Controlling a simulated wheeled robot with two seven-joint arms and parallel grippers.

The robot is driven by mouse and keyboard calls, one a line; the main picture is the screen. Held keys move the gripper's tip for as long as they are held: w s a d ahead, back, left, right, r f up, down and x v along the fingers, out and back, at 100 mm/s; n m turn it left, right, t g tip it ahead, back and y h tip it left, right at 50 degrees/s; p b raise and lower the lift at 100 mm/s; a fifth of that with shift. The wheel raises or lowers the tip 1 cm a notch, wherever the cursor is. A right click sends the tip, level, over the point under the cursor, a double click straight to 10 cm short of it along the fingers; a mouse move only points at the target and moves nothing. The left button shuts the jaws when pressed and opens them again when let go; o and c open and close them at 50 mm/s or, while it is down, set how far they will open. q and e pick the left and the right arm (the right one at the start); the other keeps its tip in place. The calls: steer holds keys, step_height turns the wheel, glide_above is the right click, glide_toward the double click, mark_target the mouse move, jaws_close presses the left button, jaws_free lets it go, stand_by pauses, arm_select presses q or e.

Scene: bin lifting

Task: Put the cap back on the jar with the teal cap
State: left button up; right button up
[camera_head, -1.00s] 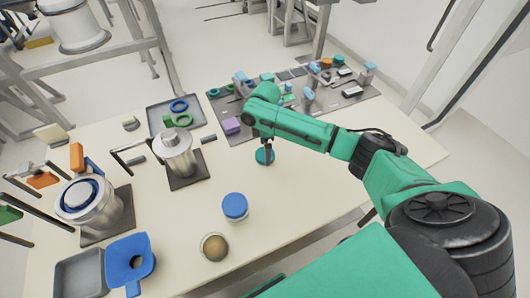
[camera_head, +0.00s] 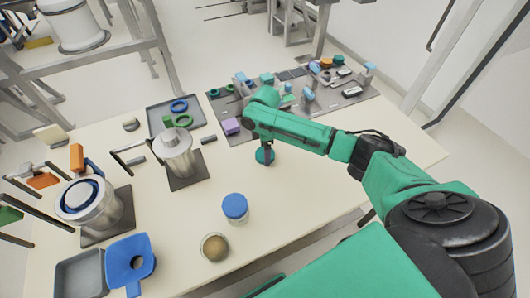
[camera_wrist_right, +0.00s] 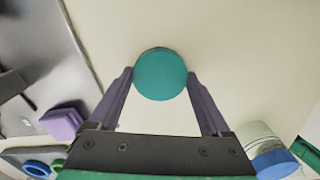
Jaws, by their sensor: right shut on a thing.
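The teal cap (camera_head: 264,155) is between the fingertips of my right gripper (camera_head: 268,149), near the middle of the table. In the right wrist view the teal cap (camera_wrist_right: 161,76) shows as a round disc, with the right gripper (camera_wrist_right: 161,85) shut on its sides. I cannot tell whether the cap touches the table. An open jar (camera_head: 214,247) with brownish contents stands near the front edge, without a cap. It is to the left of and nearer than the gripper. My left gripper is not in view.
A jar with a blue cap (camera_head: 235,207) stands between the open jar and my gripper. Metal vessels (camera_head: 177,152), a blue funnel (camera_head: 130,262) and a grey tray (camera_head: 80,275) are on the left. A purple block (camera_head: 231,126) lies behind. The table right of the jars is clear.

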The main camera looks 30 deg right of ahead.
step_height(320, 180, up, 20)
steer(key=b, duration=0.1)
steer(key=shift+f, duration=0.15)
steer(key=s+a+f+m, duration=0.2)
steer(key=s+f+m, duration=0.2)
steer(key=f, duration=0.1)
steer(key=s+a+f+m+b, duration=0.1)
steer(key=s+a+f+m, duration=0.2)
steer(key=s+f+m, duration=0.1)
steer(key=s+a+f+m, duration=0.2)
steer(key=s+f+m, duration=0.3)
steer(key=f+m, duration=0.1)
steer(key=shift+s+a+f+b, duration=0.1)
steer(key=shift+a+f+b, duration=0.15)
steer(key=shift+a+b, duration=0.1)
